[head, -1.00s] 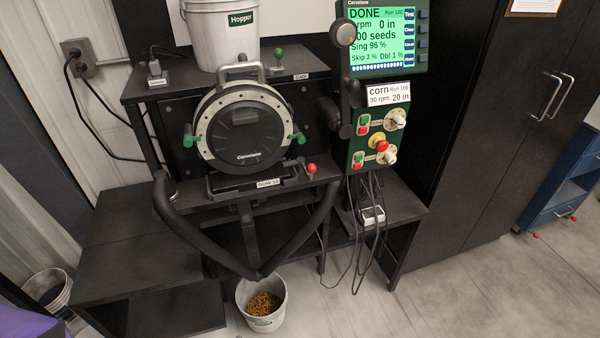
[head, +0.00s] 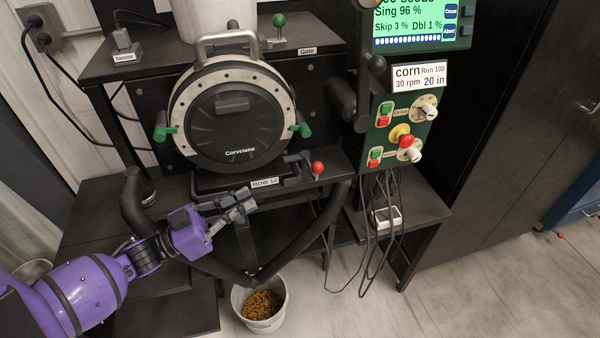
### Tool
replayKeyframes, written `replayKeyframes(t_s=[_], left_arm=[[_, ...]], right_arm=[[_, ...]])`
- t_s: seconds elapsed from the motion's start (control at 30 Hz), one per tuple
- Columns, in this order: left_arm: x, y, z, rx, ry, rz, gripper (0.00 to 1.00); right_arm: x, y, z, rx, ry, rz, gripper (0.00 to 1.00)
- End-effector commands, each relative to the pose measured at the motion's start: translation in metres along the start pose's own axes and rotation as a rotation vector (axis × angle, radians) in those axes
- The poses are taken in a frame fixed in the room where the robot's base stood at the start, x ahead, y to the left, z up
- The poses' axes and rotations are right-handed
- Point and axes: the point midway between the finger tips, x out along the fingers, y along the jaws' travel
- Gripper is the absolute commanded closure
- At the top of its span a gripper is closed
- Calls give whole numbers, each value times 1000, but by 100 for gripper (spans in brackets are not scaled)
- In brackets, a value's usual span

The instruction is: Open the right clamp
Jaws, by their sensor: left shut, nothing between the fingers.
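The round black seed meter (head: 232,122) with a pale metal rim stands upright on its stand in the middle of the head view. The right clamp (head: 301,130) is a green lever on the meter's right edge. A matching left clamp (head: 163,133) sits on the left edge. My left gripper (head: 246,200), on a purple arm from the lower left, is below the meter, in front of the stand. It is shut and empty, apart from both clamps. My right gripper does not show.
A red-knobbed lever (head: 317,168) stands right of the ROW 12 label. The control panel (head: 404,125) is farther right. A black curved tube (head: 306,244) runs below the meter toward a bucket of seed (head: 261,310). A green-knobbed gate lever (head: 279,22) is above.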

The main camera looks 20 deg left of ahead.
Motion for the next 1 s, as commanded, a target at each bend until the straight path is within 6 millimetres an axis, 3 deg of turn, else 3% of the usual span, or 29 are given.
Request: replayKeyframes(t_s=[0.37, 0.73, 1.0], left_arm=[[8, 0, -1, 1, 2, -1, 100], [81, -1, -5, 5, 6, -1, 100], [126, -1, -3, 4, 3, -2, 100]], right_arm=[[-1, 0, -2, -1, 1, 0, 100], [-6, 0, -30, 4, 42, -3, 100], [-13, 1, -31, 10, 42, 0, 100]])
